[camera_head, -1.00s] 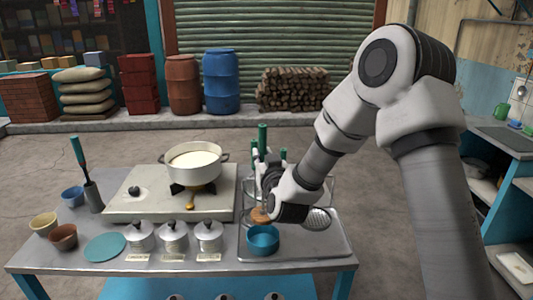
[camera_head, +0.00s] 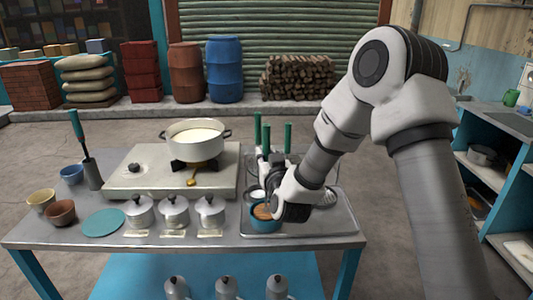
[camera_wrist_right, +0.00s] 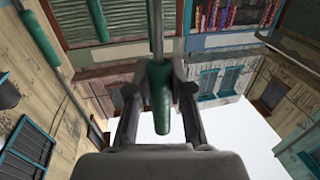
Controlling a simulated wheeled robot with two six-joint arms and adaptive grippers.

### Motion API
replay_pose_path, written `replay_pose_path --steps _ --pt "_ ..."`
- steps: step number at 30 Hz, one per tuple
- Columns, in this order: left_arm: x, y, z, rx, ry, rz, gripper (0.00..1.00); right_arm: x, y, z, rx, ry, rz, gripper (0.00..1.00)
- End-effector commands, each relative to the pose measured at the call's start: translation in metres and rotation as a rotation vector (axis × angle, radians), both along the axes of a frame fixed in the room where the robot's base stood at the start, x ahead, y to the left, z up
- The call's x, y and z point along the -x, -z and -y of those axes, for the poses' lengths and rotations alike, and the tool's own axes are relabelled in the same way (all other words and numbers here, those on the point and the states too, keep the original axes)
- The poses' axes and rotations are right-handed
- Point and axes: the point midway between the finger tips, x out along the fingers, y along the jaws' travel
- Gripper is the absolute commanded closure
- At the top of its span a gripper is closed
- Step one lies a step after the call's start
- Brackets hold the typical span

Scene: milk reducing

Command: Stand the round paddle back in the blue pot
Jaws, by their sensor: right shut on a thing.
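The blue pot (camera_head: 264,226) stands at the left front of the metal tray. The paddle's round brown head (camera_head: 262,211) shows within the pot's rim; I cannot tell whether it touches the bottom. My right gripper (camera_head: 268,182) is just above and behind the pot, partly hidden by its own wrist. In the right wrist view, its fingers (camera_wrist_right: 160,90) are shut on the paddle's green handle (camera_wrist_right: 161,108), with the thin shaft (camera_wrist_right: 157,30) running toward the top edge. My left gripper is not in view.
Several upright green handles (camera_head: 288,138) stand in a rack close behind my gripper. A perforated ladle (camera_head: 329,198) lies on the metal tray (camera_head: 325,229). Left are lidded canisters (camera_head: 174,212) and a stove (camera_head: 125,183) bearing a white pot (camera_head: 195,147). A teal round mat (camera_head: 103,223) lies nearby.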

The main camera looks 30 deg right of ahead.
Motion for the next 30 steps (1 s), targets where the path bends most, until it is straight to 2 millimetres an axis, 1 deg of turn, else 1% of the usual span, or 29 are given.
replay_pose_path --steps 1,3,13,14,15,16,26,28,30 --pt "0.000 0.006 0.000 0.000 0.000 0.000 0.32 0.000 0.007 0.000 0.000 0.000 0.001 1.00" --pt "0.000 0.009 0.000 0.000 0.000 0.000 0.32 0.000 0.010 0.000 0.001 0.000 0.002 1.00" --pt "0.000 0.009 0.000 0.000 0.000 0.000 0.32 0.000 0.011 0.000 0.001 0.000 0.002 1.00" --pt "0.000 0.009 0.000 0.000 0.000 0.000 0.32 0.000 0.011 0.000 0.001 0.000 0.002 0.72" --pt "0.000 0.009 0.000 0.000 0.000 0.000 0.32 0.000 0.011 0.000 0.001 0.000 0.002 0.58" --pt "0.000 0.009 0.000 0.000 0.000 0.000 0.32 0.000 0.011 0.000 0.001 0.000 0.002 0.50" --pt "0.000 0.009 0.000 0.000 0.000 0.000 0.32 0.002 0.012 -0.001 0.000 0.000 -0.001 0.50" --pt "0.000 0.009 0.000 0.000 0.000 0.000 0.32 0.008 0.012 -0.003 0.000 -0.001 0.000 0.50" --pt "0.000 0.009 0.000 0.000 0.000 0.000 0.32 0.020 0.012 -0.008 0.000 -0.001 -0.001 0.50"
